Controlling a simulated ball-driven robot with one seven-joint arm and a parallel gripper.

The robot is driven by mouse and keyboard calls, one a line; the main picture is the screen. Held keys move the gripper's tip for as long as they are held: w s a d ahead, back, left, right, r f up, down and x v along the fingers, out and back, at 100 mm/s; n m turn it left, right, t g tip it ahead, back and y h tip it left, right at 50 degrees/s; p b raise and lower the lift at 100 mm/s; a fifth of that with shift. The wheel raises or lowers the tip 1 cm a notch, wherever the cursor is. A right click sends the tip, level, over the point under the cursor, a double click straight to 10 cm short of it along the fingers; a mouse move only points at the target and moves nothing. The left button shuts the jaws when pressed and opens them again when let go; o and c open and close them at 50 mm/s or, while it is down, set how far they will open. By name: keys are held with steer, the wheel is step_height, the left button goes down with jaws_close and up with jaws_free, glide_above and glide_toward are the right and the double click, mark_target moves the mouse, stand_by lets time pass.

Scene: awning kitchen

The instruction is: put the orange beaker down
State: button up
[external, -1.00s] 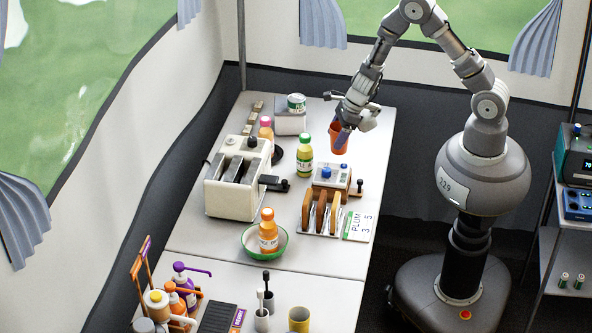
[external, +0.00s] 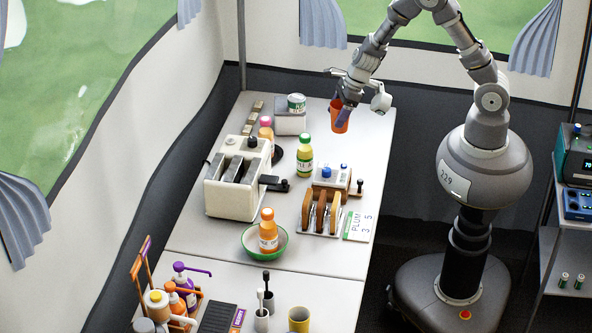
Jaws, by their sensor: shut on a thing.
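The orange beaker (external: 337,117) is an open-topped cup near the far right part of the table. My gripper (external: 343,108) is shut on the beaker at its upper part, with a dark bluish finger across its right side. The beaker looks nearly upright. I cannot tell for sure from this view whether its base is above the table or touching it. The far finger is hidden.
A green-capped bottle (external: 304,157) stands in front of the beaker, and a can on a scale (external: 291,119) is to its left. A blue-knobbed device (external: 331,177) and toast rack (external: 321,215) are nearer. The table (external: 367,138) right of the beaker is clear.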

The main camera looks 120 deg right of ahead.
steer(key=w+a+n+y+b, duration=0.1)
steer(key=w+a+n+b, duration=0.2)
steer(key=a, duration=0.5)
steer(key=w+a+n+y+b, duration=0.1)
steer(key=w+a+n, duration=0.1)
steer(key=w+a, duration=0.45)
steer(key=s+a+n+y+b, duration=0.2)
steer(key=a+n, duration=0.3)
steer(key=a, duration=1.5)
steer(key=shift+a+f+n+b, duration=0.2)
steer(key=shift+n+b, duration=0.1)
steer(key=shift+b, duration=0.4)
steer(key=f, duration=0.8)
steer(key=shift+s+a+f, duration=0.15)
steer(key=shift+a+f, duration=0.15)
steer(key=shift+w+f+p, duration=0.95)
steer(key=shift+w+f, duration=0.05)
steer(key=shift+w, duration=1.7)
steer(key=shift+w+f+p, duration=1)
steer(key=shift+w+f, duration=0.05)
steer(key=shift+w, duration=1.65)
steer(key=shift+w+f+p, duration=0.95)
steer(key=shift+w+f, duration=0.05)
steer(key=shift+w, duration=1.7)
